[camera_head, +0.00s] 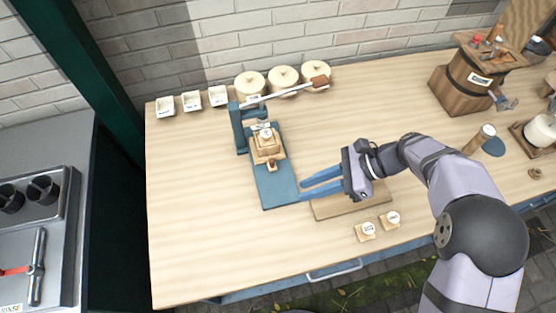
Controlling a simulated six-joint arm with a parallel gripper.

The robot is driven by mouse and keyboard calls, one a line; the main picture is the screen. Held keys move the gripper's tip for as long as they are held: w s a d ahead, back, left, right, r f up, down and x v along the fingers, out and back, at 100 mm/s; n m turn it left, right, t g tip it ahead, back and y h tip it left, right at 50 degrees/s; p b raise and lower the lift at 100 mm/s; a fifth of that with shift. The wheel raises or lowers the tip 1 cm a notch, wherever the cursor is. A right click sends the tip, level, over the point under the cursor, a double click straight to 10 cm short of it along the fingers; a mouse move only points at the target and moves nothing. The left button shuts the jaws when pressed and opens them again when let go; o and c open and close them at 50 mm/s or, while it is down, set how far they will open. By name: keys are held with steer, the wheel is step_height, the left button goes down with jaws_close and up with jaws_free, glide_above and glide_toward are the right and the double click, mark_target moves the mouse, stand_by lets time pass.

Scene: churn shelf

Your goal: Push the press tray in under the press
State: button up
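The press (239,128) is blue, with a long lever ending in a wooden handle, and stands toward the back left of the table. Its flat blue base (276,190) reaches forward. The wooden press tray (257,159) sits on this base close to the press post, with a small knob on its front side. A pale block with a round top rests on the tray. How far the tray is under the press head cannot be told. My gripper (302,192) is to the right of the base's front part, its two blue fingers apart and empty. It does not touch the tray.
A wooden board (350,203) lies below my gripper. Two small labelled blocks (366,231) stand near the front edge. Three lidded crocks (283,77) and white tubs (191,100) line the back. A wooden churn (466,78) stands at the back right. The left front is clear.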

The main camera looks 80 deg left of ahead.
mark_target(273, 160)
steer(key=s+a+m+y, duration=0.1)
steer(key=s+m+g+y, duration=0.1)
steer(key=y, duration=0.1)
steer(key=s+a+m+y, duration=0.1)
steer(key=m, duration=0.1)
steer(key=shift+s+a+f+y, duration=0.15)
steer(key=shift+s+a+y, duration=0.15)
steer(key=shift+s+y, duration=0.1)
steer(key=w+a+y, duration=0.1)
steer(key=w+a+m+t+y, duration=0.1)
steer(key=a, duration=0.1)
steer(key=shift+w+a+y, duration=0.3)
steer(key=shift+w+y, duration=0.1)
steer(key=shift+f+n+t, duration=0.15)
steer(key=shift+n+t, duration=0.15)
steer(key=shift+n, duration=0.1)
steer(key=p+x, duration=0.2)
steer(key=x, duration=0.3)
steer(key=shift+s+a, duration=0.15)
steer(key=shift+s, duration=0.15)
steer(key=shift+p+x, duration=0.45)
steer(key=shift+x, duration=0.45)
steer(key=shift+w+f, duration=0.1)
jaws_close()
